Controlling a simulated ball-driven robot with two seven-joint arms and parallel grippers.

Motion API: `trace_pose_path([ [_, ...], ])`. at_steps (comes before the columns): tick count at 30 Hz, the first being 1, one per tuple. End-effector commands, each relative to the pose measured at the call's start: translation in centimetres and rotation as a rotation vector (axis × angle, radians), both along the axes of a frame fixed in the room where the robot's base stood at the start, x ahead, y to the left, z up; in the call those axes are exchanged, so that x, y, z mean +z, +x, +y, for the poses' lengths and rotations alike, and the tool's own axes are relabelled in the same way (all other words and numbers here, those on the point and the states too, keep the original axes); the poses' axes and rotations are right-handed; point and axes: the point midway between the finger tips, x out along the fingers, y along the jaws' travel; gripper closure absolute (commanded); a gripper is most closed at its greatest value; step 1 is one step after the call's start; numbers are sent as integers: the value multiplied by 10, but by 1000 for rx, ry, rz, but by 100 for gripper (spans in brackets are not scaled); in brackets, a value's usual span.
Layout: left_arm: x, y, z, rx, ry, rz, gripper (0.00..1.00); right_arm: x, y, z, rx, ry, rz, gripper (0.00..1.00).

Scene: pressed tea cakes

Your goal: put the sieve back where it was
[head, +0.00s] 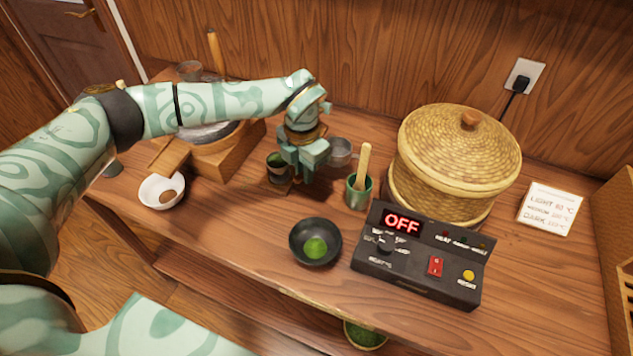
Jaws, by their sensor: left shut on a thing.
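The sieve (341,150) looks like a small grey metal cup just right of my left gripper (303,172). My left gripper is shut, with the sieve at its jaws; the exact grip on it is hidden by the fingers. The gripper points down above the wooden counter, between a dark green cup (276,174) on its left and the sieve on its right. I cannot tell whether the sieve touches the counter. My right gripper is not in view.
A green cup with a wooden tool (358,194) stands right of the gripper. A black bowl (301,254) with green powder is in front, beside a control box (372,261) reading OFF. A lidded woven basket (431,160) stands right. A white bowl (152,196) and stone mill (205,134) are left.

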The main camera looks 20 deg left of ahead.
Motion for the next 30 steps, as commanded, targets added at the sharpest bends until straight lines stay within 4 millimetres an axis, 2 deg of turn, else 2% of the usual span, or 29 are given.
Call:
trace_pose_path([
  [1,-11,-1,0,0,0,2,100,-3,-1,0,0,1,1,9],
  [8,-34,0,0,0,0,1,100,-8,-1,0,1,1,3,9],
  [12,-57,0,0,0,0,2,100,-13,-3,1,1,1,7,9],
  [24,-63,0,0,0,0,-1,100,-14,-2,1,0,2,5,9],
  [25,-62,0,0,0,0,-1,76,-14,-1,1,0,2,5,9],
  [26,-62,0,0,0,0,-1,68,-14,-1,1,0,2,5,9],
  [27,-62,0,0,0,0,-1,62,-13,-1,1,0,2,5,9],
  [30,-62,0,0,0,0,-1,62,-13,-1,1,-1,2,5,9],
])
